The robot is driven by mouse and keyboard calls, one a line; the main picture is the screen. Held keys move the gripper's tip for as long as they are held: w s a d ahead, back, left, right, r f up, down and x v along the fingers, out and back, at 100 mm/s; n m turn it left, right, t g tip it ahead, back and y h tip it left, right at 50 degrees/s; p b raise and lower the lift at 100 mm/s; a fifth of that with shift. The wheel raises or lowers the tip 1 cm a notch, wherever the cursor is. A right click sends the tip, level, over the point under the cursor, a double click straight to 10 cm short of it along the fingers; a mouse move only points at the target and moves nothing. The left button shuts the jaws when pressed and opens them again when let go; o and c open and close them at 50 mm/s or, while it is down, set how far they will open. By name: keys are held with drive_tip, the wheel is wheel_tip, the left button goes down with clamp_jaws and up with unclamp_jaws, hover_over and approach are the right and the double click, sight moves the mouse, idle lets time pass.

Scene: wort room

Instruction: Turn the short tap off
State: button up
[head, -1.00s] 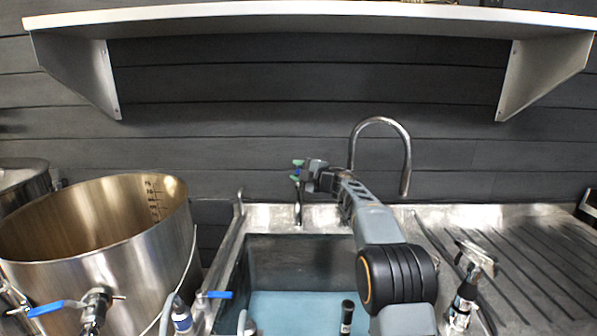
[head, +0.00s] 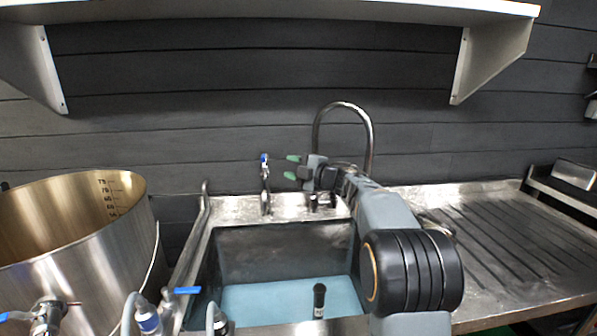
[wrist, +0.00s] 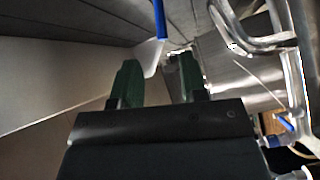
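The short tap (head: 265,190) stands upright on the back ledge of the sink, with a small blue handle (head: 264,158) at its top. In the wrist view the blue handle (wrist: 160,20) shows beyond my fingertips, roughly in line with the gap between them. My gripper (head: 292,167) is just right of the tap, with its green fingers pointing left towards it. A visible gap separates fingers and tap in the head view. The fingers are apart with nothing between them, as the wrist view also shows (wrist: 158,68).
A tall curved tap (head: 345,105) rises behind my arm. The sink (head: 285,245) lies below, with a dark-topped thing (head: 319,300) in it. A large steel pot (head: 80,240) stands left. A ribbed drainboard (head: 510,240) is right. A shelf (head: 270,10) hangs above.

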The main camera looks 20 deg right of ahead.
drive_tip(key=shift+v, duration=1.05)
drive_tip(key=w+d+f+m+t+h, duration=0.2)
drive_tip(key=d+f+m+h, duration=0.3)
drive_tip(key=d+m+h, duration=0.35)
drive_tip(key=s+d+f+m+g+h+p, duration=0.3)
drive_tip(key=s+f+m+g+h, duration=0.2)
drive_tip(key=s+m+h, duration=0.3)
drive_tip(key=s+a+f+m+g+y+p, duration=0.2)
drive_tip(key=s+a+m+g, duration=0.15)
drive_tip(key=s, duration=0.65)
drive_tip(key=s+a+f+m+g+y+p, duration=0.15)
drive_tip(key=s+a+g, duration=0.3)
drive_tip(key=s, duration=0.45)
drive_tip(key=s+a+r+y+p, duration=0.2)
drive_tip(key=s+a+r+p, duration=0.3)
drive_tip(key=s+a, duration=0.2)
drive_tip(key=shift+s+a+r+m, duration=0.2)
drive_tip(key=shift+s+a+m, duration=0.15)
drive_tip(key=shift+s, duration=0.85)
